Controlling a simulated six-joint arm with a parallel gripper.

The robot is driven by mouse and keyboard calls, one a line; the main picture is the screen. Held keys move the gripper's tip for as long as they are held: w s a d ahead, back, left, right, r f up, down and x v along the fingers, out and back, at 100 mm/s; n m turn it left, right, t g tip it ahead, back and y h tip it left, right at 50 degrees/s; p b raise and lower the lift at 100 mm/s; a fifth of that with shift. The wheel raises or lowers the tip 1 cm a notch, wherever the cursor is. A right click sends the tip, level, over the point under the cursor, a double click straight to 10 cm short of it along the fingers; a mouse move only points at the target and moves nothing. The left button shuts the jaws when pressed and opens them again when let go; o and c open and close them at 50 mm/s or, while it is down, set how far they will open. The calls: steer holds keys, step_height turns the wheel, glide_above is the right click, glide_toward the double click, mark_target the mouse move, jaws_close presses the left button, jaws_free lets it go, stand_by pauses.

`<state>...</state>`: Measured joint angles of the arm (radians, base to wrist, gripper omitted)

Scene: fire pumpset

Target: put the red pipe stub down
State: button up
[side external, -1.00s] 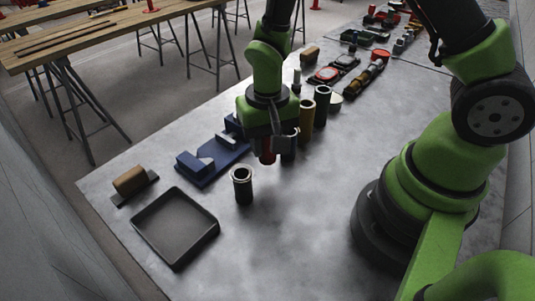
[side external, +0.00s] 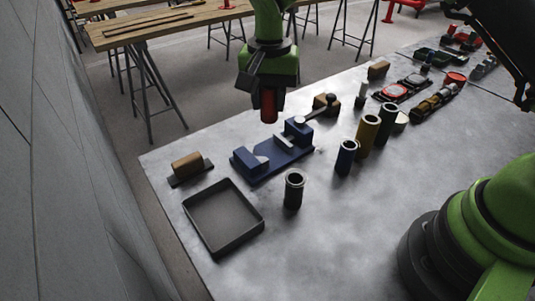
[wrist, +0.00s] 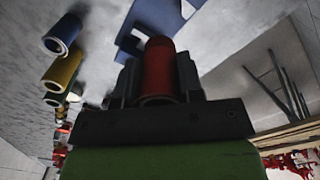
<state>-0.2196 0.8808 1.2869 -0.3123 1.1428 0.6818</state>
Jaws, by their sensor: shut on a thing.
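The red pipe stub (side external: 268,107) is upright between the fingers of my gripper (side external: 266,90), held in the air over the back of the blue fixture in the side view. In the wrist view the red stub (wrist: 159,72) sits between the dark jaws, with its open end toward the camera. The blue fixture (side external: 268,163) on the grey table (side external: 330,230) has two raised blocks with a gap between them. In the wrist view a blue part (wrist: 150,22) of it shows beyond the stub.
A dark square tray (side external: 222,246) and a black pipe stub (side external: 293,190) stand in front. Blue (side external: 346,157), yellow (side external: 367,135) and dark green (side external: 387,125) stubs stand to the right. A brown block (side external: 187,165) is at left. The front table area is clear.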

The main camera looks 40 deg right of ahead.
steer(key=shift+w+a+f, duration=0.1)
steer(key=shift+w+f, duration=0.05)
steer(key=shift+f, duration=0.1)
step_height(320, 180, down, 9)
steer(key=shift+f, duration=0.2)
steer(key=shift+f, duration=0.1)
steer(key=o, duration=0.8)
steer(key=shift+c, duration=0.2)
step_height(320, 180, up, 12)
steer(key=shift+r, duration=0.15)
